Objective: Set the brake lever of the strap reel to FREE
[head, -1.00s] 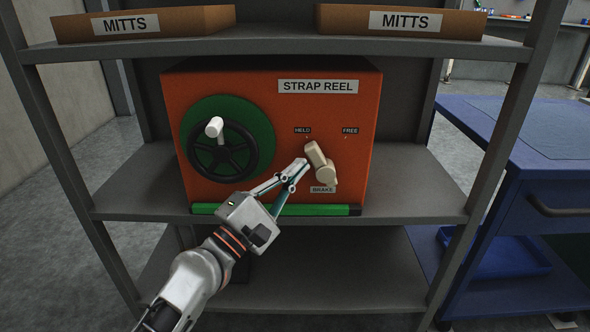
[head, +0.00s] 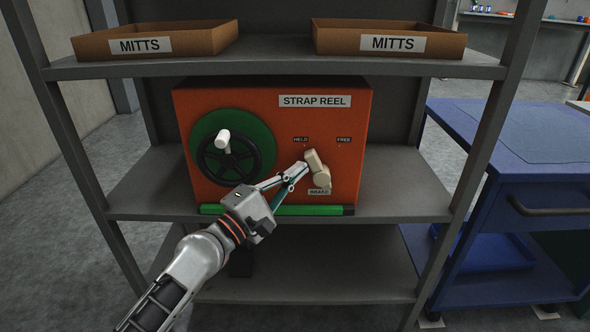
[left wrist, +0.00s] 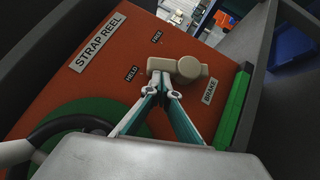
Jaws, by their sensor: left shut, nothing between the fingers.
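The orange strap reel (head: 290,115) stands on the middle shelf. Its beige brake lever (head: 313,164) leans up and left from its pivot, toward the HELD label (head: 301,139); the FREE label (head: 344,139) is to the right. My left gripper (head: 303,170) is shut and empty, with its fingertips at the lever's left side. In the left wrist view the fingertips (left wrist: 166,90) are right by the lever (left wrist: 178,68); whether they touch it I cannot tell. My right gripper is not in view.
A black handwheel with a white knob (head: 222,139) is on the reel's left face. A green bar (head: 320,210) runs along its base. Two MITTS boxes (head: 160,43) (head: 400,41) sit on the shelf above. A blue cart (head: 520,190) stands to the right.

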